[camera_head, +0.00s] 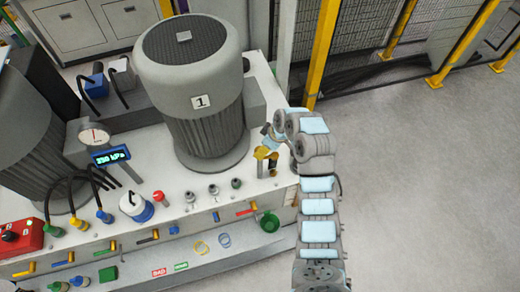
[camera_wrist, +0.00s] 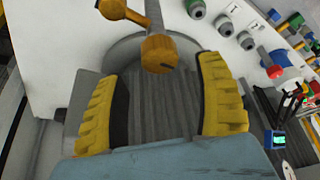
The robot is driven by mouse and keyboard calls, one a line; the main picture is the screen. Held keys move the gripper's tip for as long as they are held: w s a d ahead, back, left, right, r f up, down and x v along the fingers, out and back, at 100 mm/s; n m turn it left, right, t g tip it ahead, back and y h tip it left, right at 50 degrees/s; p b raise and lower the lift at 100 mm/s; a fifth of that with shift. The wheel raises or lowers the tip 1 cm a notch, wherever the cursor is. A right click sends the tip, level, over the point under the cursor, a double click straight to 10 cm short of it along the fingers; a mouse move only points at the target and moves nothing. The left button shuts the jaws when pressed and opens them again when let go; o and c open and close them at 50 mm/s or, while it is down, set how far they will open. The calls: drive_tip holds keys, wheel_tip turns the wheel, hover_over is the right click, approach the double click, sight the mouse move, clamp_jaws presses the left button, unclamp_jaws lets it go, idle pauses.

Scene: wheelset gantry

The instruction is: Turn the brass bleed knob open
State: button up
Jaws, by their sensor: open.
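The brass bleed knob (camera_wrist: 158,52) shows in the wrist view as a rounded brass end on a pale upright stem, with a second brass arm (camera_wrist: 113,9) running off to the upper left. My gripper (camera_wrist: 160,72) is open, with one ridged yellow finger on each side. The knob lies near the fingertips, in line with the gap; I see no finger touching it. In the head view my gripper (camera_head: 267,156) points down at the right end of the white bench top, beside motor 1. The knob cannot be told apart from the yellow fingers there.
The grey motor marked 1 (camera_head: 196,88) stands just left of my gripper. A pressure gauge (camera_head: 94,137) and a blue display (camera_head: 112,156), reading about 290 kPa, stand further left. Several valves line the bench's front. Open floor (camera_head: 420,180) lies to the right.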

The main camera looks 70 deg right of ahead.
drive_tip(key=shift+p+x, duration=0.3)
drive_tip(key=shift+x, duration=1.8)
drive_tip(key=c, duration=1.2)
